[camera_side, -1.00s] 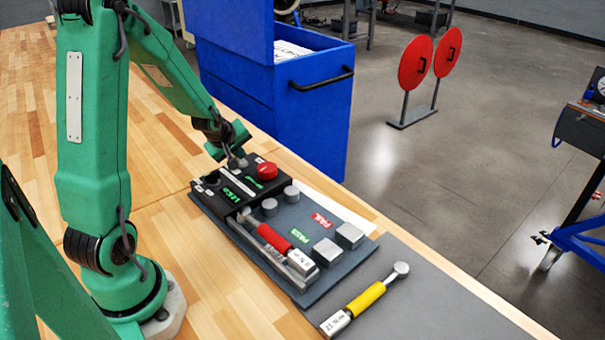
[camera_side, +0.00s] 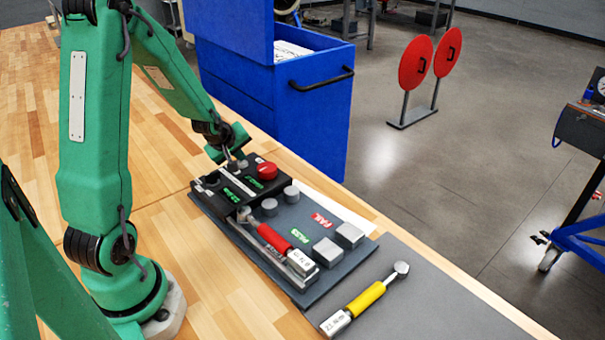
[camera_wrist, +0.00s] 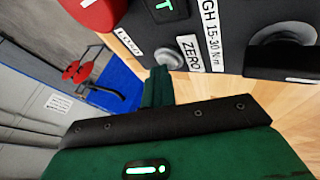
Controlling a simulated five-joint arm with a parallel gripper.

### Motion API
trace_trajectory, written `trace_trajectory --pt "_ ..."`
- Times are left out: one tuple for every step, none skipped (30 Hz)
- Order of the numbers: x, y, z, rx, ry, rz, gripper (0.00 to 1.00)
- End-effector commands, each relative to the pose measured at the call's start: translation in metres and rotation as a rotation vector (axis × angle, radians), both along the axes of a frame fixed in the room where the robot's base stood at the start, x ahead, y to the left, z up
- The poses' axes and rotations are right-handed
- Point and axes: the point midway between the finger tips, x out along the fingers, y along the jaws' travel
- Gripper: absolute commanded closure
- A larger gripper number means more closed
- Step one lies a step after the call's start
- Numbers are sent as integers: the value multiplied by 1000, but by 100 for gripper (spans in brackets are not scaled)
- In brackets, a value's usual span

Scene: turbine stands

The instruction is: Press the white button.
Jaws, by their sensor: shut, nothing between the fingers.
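A small pale grey-white button (camera_wrist: 197,58) sits beside a ZERO label on the black control box in the wrist view. In the side view the button (camera_side: 243,164) shows just right of my gripper (camera_side: 232,163). My gripper is shut and empty, pointing down at the back part of the box. In the wrist view its green fingers (camera_wrist: 158,88) end a little below and left of the button. I cannot tell whether the tip touches the box. The black box (camera_side: 212,192) also carries a red button (camera_side: 267,171) and green displays.
A grey tray (camera_side: 330,264) holds a red-handled torque wrench (camera_side: 272,238) and several grey metal weights (camera_side: 349,236). A yellow-handled wrench (camera_side: 367,298) lies on the grey mat in front. A blue cabinet (camera_side: 310,115) stands behind the bench. Bare wooden bench lies left of the tray.

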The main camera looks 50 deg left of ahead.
Motion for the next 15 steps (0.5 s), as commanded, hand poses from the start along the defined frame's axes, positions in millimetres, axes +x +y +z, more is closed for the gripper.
trace_trajectory --pt "-1 0 -2 -3 5 1 100" --pt "-1 0 -2 -3 5 1 100" --pt "-2 0 -2 -3 6 2 100" --pt "-2 0 -3 -3 6 2 100" --pt "-2 0 -3 -3 6 2 100" --pt "-2 0 -3 -4 7 2 100" --pt "-2 0 -3 -4 7 2 100" --pt "-2 0 -3 -4 7 2 100" --pt "-2 0 -3 -4 8 2 100" --pt "-2 0 -3 -5 8 1 100" --pt "-2 0 -2 -5 8 1 100" --pt "-2 0 -2 -5 8 1 100" --pt "-3 -1 -1 -5 8 1 100" --pt "-3 -1 0 -5 9 2 100" --pt "-3 -1 1 -6 9 1 100"
